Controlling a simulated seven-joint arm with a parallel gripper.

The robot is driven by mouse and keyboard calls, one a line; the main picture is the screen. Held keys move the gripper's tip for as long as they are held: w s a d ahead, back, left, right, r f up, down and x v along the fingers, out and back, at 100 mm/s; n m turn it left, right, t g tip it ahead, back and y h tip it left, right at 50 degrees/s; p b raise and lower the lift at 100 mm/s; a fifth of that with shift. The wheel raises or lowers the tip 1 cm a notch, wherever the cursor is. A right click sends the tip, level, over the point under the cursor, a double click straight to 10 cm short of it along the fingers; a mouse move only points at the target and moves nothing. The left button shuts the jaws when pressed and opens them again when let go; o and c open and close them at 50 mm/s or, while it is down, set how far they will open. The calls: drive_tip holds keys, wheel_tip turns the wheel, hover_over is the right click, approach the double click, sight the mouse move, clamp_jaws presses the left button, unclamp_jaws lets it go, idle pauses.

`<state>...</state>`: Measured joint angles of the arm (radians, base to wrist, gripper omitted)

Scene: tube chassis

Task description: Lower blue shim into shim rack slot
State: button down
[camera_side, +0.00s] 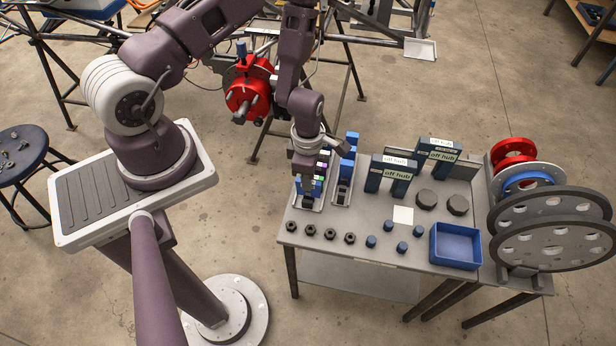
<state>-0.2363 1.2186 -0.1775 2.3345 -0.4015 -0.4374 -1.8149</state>
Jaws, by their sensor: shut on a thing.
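My gripper (304,170) points down over the left end of the grey table, right above the shim rack (307,206). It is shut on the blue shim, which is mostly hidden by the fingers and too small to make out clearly. Blue, green and purple pieces show close beside the fingers at the rack. I cannot tell whether the shim is inside a slot or just above it.
A second holder with blue parts (343,190) stands just right of the rack. Dark nuts (330,234) and blue caps (387,241) lie in front. Blue "off hub" stands (398,168), a blue bin (455,246) and a wheel rack (545,225) are further right.

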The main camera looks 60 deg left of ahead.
drive_tip(key=shift+f, duration=0.2)
idle(0.4)
drive_tip(key=shift+f, duration=0.75)
drive_tip(key=shift+f, duration=0.1)
idle(0.6)
drive_tip(key=shift+f, duration=0.85)
drive_tip(key=c, duration=1.4)
unclamp_jaws()
drive_tip(key=shift+o, duration=0.2)
